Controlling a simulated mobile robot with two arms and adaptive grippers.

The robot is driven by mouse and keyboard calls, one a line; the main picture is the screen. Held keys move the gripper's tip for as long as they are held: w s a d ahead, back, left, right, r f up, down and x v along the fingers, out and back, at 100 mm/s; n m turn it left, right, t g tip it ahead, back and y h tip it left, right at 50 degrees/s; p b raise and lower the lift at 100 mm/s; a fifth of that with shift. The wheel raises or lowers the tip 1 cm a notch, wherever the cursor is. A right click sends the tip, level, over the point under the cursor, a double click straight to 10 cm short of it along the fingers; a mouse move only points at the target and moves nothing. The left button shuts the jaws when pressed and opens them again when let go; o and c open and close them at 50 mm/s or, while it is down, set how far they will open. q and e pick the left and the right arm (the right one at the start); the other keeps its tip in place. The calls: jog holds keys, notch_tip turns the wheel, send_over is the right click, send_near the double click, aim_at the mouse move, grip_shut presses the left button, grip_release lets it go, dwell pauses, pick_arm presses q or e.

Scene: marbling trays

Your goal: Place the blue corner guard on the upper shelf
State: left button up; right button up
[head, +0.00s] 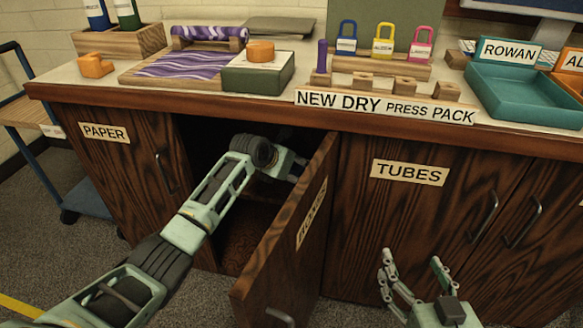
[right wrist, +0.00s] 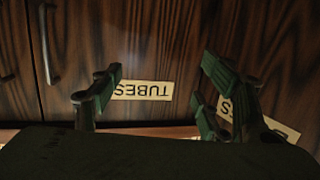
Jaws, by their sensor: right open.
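I see no blue corner guard in either view. My left arm reaches into the dark open cabinet (head: 238,258) under the counter. The left gripper (head: 291,166) is partly behind the open door (head: 290,225), so its fingers and anything in them are hidden. A shelf edge (head: 262,190) shows dimly inside, below the left wrist. My right gripper (head: 412,258) is open and empty in front of the cupboard labelled TUBES (head: 408,172). In the right wrist view its spread fingers (right wrist: 160,70) face the dark wood doors.
The open door sticks out toward me, between my two arms. The countertop holds an orange block (head: 96,66), a purple marbled tray (head: 128,77), padlocks (head: 383,40) on a wooden stand and a teal tray (head: 480,92). A blue cart (head: 40,165) stands at left.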

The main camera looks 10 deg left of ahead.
aim_at(293, 167)
pick_arm(q)
jog(key=shift+r, duration=0.25)
jog(key=p+v, duration=0.2)
jog(key=v, duration=0.2)
jog(key=p+v, duration=0.1)
jog(key=v, duration=0.2)
jog(key=shift+s, duration=0.15)
pick_arm(e)
jog(key=s+d+f+g+h, duration=0.2)
jog(key=s+d+f+g, duration=0.2)
jog(key=s+f+g, duration=0.4)
jog(key=s+f, duration=0.3)
jog(key=f, duration=0.1)
jog(key=shift+s+d+g+h, duration=0.35)
jog(key=shift+s+g+h, duration=0.05)
jog(key=shift+f, duration=0.15)
